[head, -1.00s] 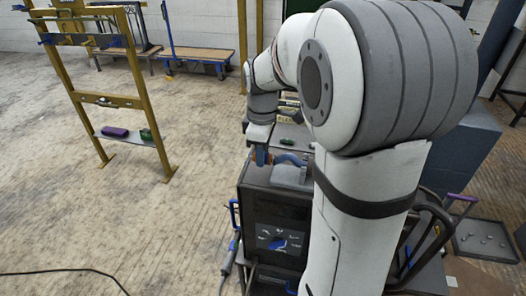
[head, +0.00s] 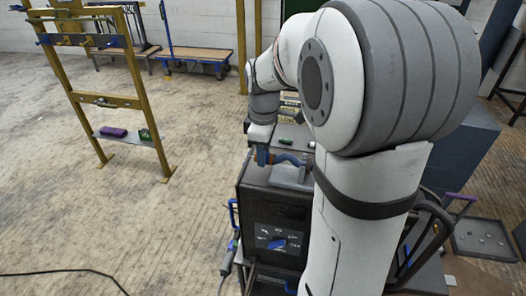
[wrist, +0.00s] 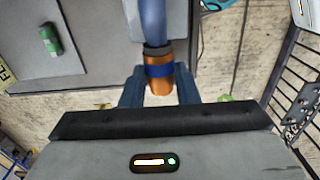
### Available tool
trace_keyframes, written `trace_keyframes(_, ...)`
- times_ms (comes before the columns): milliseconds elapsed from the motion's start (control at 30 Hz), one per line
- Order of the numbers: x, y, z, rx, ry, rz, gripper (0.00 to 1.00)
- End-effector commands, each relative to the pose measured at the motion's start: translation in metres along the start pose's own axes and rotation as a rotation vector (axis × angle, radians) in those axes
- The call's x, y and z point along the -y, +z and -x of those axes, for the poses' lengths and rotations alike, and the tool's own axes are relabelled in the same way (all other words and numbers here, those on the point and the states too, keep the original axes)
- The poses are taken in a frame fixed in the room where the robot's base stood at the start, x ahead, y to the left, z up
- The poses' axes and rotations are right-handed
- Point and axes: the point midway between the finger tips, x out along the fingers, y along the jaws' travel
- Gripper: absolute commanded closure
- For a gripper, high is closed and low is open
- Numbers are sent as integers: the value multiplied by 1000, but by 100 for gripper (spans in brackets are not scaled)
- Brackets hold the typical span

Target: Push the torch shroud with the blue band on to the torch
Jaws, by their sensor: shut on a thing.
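The copper-coloured torch shroud with the blue band (wrist: 160,72) is in the middle of the wrist view. My gripper (wrist: 160,92) has its two blue fingers on either side of it, shut on it. The torch (wrist: 152,20) is a blue neck coming from the top, with a dark grey collar at its end. The shroud's far end meets this collar in line; I cannot tell how deep it sits. In the head view my gripper (head: 263,157) is at the near left of the torch neck (head: 290,158), above a dark cabinet; the shroud is mostly hidden there.
The dark welding cabinet (head: 277,222) with a dial stands below my gripper. A green cylinder (wrist: 50,40) lies on a grey plate in the wrist view. A yellow frame (head: 143,100) holds a purple block (head: 113,132) on its shelf. The floor at left is mostly clear.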

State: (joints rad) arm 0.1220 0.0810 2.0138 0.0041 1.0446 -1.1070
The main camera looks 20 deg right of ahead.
Motion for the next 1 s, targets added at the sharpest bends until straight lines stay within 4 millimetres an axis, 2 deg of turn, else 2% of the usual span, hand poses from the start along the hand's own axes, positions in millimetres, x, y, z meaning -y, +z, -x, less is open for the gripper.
trace_keyframes(1000,0,13,0,2,-1,0,96)
